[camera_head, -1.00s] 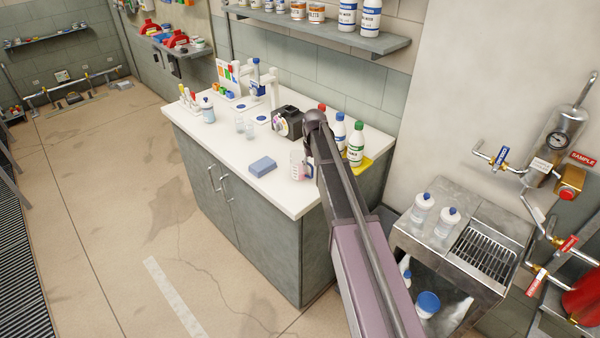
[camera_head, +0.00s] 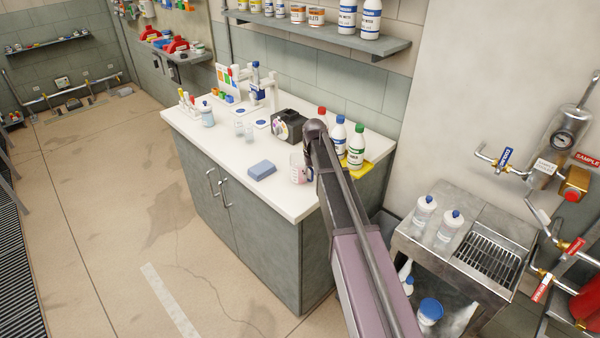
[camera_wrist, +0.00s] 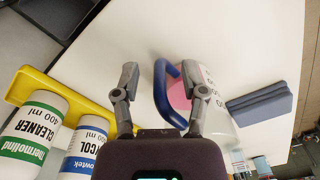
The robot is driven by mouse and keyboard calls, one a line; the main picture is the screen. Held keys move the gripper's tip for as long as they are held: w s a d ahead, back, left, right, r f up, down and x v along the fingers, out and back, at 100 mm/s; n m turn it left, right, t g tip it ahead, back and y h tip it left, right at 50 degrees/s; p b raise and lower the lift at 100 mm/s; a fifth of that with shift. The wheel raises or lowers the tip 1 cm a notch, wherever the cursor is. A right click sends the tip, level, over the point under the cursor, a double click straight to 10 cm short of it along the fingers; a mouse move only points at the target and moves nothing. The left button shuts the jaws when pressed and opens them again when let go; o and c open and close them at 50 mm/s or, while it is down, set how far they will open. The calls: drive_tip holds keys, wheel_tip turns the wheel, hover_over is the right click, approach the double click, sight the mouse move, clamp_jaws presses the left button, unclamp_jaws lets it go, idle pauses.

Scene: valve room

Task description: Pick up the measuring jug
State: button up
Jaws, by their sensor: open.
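The measuring jug (camera_head: 298,170) stands on the white worktop, clear with pink contents, close to the left side of my arm's end. In the wrist view its blue handle (camera_wrist: 160,97) shows between my fingers, and its body (camera_wrist: 180,96) is partly behind the right finger. My gripper (camera_wrist: 165,76) is open, with one finger on each side of the handle in the picture. I cannot tell whether either finger touches the jug. In the head view my arm hides the gripper.
A blue sponge-like block (camera_head: 262,170) lies left of the jug. Capped bottles (camera_head: 356,146), including green and blue labelled ones, stand by a yellow tray (camera_wrist: 36,84). A black device (camera_head: 287,126) is behind the jug. The worktop's front corner (camera_head: 296,215) is clear.

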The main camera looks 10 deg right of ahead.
sight(312, 170)
clamp_jaws()
drive_tip(key=shift+r+p, duration=0.3)
drive_tip(key=shift+p, duration=0.05)
idle(0.4)
drive_tip(key=shift+r+p, duration=1.55)
drive_tip(key=shift+r, duration=0.05)
drive_tip(key=s+r+p, duration=0.1)
drive_tip(key=s, duration=1.4)
drive_tip(key=shift+s+a, duration=0.2)
drive_tip(key=shift+s, duration=0.15)
drive_tip(key=shift+s+r, duration=0.1)
drive_tip(key=shift+s, duration=0.05)
